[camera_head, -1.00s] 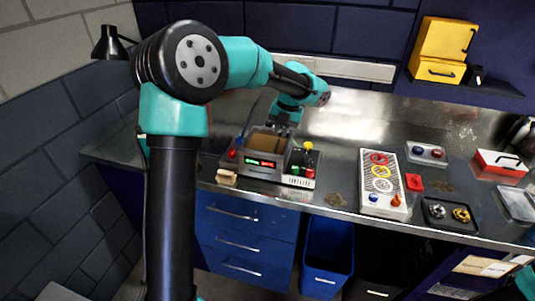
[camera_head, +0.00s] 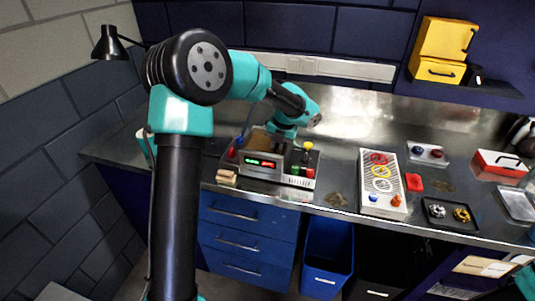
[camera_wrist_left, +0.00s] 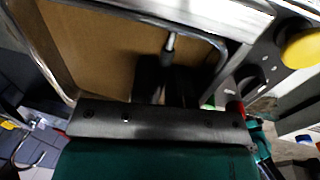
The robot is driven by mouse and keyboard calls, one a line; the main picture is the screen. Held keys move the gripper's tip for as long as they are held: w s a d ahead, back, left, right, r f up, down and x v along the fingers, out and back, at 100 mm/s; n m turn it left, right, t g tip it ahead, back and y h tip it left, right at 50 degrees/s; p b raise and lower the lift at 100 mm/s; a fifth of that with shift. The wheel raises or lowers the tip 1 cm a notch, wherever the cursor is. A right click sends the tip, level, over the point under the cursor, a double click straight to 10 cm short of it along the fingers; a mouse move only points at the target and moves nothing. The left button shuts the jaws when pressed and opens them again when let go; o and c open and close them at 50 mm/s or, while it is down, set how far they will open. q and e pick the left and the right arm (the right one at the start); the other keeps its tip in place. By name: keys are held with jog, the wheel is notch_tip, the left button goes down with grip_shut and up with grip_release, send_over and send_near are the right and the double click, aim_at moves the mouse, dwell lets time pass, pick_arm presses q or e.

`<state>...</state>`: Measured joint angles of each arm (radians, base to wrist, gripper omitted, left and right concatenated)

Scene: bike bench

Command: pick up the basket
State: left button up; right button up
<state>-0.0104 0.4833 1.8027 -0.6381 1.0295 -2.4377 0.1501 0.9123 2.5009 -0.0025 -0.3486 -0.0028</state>
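The grey machine with lit displays (camera_head: 262,164) stands on the bench, with a brown tank opening on top. In the left wrist view, a grey metal rim frames the tan-brown interior (camera_wrist_left: 95,50). A thin metal rod with a pale tip (camera_wrist_left: 170,42) stands out against it; it may be part of the basket, which I cannot make out clearly. My left gripper (camera_wrist_left: 166,75) points down over this opening. Its two dark fingers are close together near the rod, but whether they close on it is unclear. In the head view my left wrist hides the fingers. My right gripper is not visible.
A yellow button (camera_head: 308,145) and other buttons sit on the machine's right side. A wooden block (camera_head: 227,177) lies at its front left. A ring panel (camera_head: 381,182), a red piece (camera_head: 413,182) and a black tray (camera_head: 449,214) lie right. A blue bin (camera_head: 328,258) stands below.

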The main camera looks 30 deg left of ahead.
pick_arm(q)
jog(key=shift+f, duration=0.1)
jog(key=shift+c, duration=0.3)
grip_shut()
dwell(0.4)
notch_tip(320, 180, up, 10)
jog(key=shift+r, duration=0.1)
dwell(0.3)
dwell(0.4)
